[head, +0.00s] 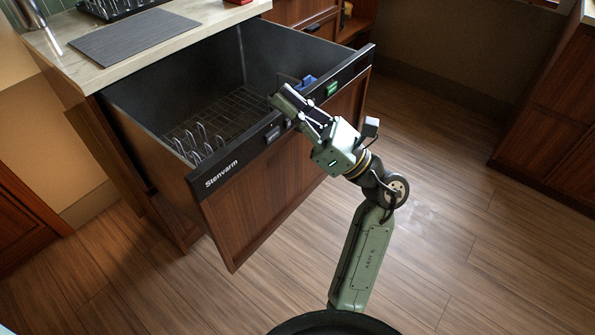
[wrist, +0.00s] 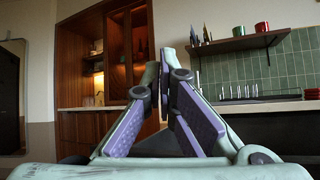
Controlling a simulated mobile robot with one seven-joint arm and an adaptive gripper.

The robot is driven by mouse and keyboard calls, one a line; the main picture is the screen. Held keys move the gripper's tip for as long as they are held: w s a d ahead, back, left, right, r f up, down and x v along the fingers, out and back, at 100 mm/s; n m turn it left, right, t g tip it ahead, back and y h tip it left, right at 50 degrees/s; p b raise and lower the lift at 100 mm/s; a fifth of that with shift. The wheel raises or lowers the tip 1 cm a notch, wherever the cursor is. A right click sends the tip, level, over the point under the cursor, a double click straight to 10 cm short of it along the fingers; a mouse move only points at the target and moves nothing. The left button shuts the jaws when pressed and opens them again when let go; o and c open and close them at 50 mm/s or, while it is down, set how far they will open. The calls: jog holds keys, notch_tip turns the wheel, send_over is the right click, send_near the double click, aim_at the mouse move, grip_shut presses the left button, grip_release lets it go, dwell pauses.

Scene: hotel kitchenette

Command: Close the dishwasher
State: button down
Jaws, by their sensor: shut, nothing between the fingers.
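The dishwasher (head: 265,195) is a drawer type with a wooden front and a dark top strip lettered "Stenvarm". It is pulled well out from under the counter, and its dark tub and wire rack (head: 235,112) show from above. My gripper (head: 277,96) is at the middle of the front panel's top edge, with its tips reaching over that edge toward the tub. Whether it touches the panel I cannot tell. In the wrist view the purple-padded fingers (wrist: 167,62) come together at the tips with nothing between them.
The stone counter (head: 65,70) above the dishwasher holds a dark mat (head: 135,38). A wooden cabinet (head: 550,125) stands at the right. The wood floor (head: 440,245) around my arm is clear.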

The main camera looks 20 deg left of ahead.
jog(key=w+d+f+m+t+h+b, duration=0.1)
jog(key=w+d+f+t+h, duration=0.15)
jog(key=f, duration=0.55)
jog(key=w+d+f+m+t+h, duration=0.1)
jog(key=d+f+t+h, duration=0.25)
jog(key=f, duration=0.55)
jog(key=m+h, duration=0.1)
jog(key=h, duration=0.2)
send_near(288, 169)
jog(key=shift+t, duration=0.3)
jog(key=p+x, duration=0.2)
jog(key=x, duration=0.1)
jog(key=p+x, duration=0.2)
jog(key=x, duration=0.2)
jog(key=shift+s, duration=0.25)
jog(key=shift+a, duration=0.1)
